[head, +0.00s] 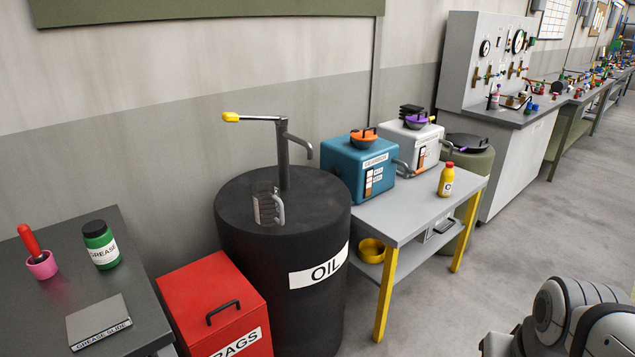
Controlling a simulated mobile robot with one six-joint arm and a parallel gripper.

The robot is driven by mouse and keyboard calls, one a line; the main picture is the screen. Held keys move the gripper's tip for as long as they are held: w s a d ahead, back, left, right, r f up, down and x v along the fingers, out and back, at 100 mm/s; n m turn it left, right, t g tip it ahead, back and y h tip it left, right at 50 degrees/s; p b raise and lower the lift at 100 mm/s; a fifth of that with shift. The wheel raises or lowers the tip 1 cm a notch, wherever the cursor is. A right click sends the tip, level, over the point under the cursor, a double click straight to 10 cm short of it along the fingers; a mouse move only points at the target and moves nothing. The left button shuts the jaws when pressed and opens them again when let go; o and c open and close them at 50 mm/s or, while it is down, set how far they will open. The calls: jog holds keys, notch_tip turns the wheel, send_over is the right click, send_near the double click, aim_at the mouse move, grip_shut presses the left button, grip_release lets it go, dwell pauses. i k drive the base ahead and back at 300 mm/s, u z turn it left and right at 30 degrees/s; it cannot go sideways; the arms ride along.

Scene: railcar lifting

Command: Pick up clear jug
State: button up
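The clear jug (266,209) stands upright on top of the black oil drum (283,249), near the base of the drum's pump. It is see-through with grey marks on its side and a grey handle on its right. My gripper is not in view. Only part of my arm shows at the lower right corner, well apart from the jug.
A pump (284,155) with a yellow-tipped lever rises behind the jug, its spout reaching right. A red rags bin (215,304) and a grey table (137,318) stand left. A grey bench (408,222) with dispensers stands right. The floor at right is clear.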

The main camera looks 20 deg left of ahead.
aim_at(268, 205)
jog(key=u, duration=0.4)
jog(key=i, duration=1.65)
jog(key=u, duration=0.4)
jog(key=k, duration=0.9)
jog(key=u, duration=0.2)
jog(key=i, duration=0.95)
jog(key=z, duration=0.1)
